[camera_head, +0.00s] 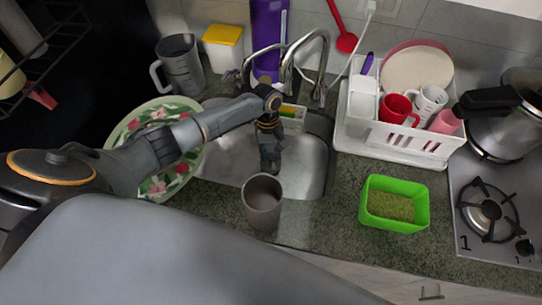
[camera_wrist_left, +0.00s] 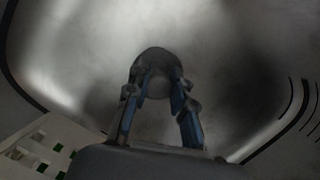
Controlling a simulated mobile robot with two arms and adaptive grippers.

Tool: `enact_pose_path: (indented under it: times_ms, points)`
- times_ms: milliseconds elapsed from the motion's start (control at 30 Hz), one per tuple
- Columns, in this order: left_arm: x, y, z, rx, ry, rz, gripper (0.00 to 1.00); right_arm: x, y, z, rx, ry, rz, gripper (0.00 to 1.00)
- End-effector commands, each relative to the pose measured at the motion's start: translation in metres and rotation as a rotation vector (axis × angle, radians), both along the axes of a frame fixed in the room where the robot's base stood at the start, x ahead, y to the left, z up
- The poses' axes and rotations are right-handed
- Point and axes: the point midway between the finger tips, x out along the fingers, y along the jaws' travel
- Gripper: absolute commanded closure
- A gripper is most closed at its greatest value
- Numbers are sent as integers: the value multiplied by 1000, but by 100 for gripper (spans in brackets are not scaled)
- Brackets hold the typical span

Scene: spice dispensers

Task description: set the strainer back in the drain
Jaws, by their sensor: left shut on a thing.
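My left gripper (camera_head: 270,165) reaches down into the metal sink basin (camera_head: 318,165), pointing at its floor. In the left wrist view, the two fingers of this gripper (camera_wrist_left: 158,90) are closed in around a small round grey piece (camera_wrist_left: 158,62), which looks like the strainer. In the head view the gripper hides the strainer. I cannot make out the drain opening apart from this round piece, nor tell whether the strainer touches the basin floor. My right gripper is not in view.
A grey-brown cup (camera_head: 263,205) stands at the sink's front edge. The faucet (camera_head: 322,65) rises behind the basin. A white dish rack (camera_head: 400,140) and green container (camera_head: 394,204) are to the right; a floral plate (camera_head: 150,115) and grey mug (camera_head: 181,65) are left.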

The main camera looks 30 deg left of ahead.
Motion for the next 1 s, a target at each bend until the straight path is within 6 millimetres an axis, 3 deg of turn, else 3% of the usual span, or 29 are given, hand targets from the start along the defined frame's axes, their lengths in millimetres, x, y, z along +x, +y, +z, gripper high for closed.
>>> enact_pose_path:
  times_ms: [1000]
  points:
    - [0, 0, -23, 0, 0, 0, 100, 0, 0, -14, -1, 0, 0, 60]
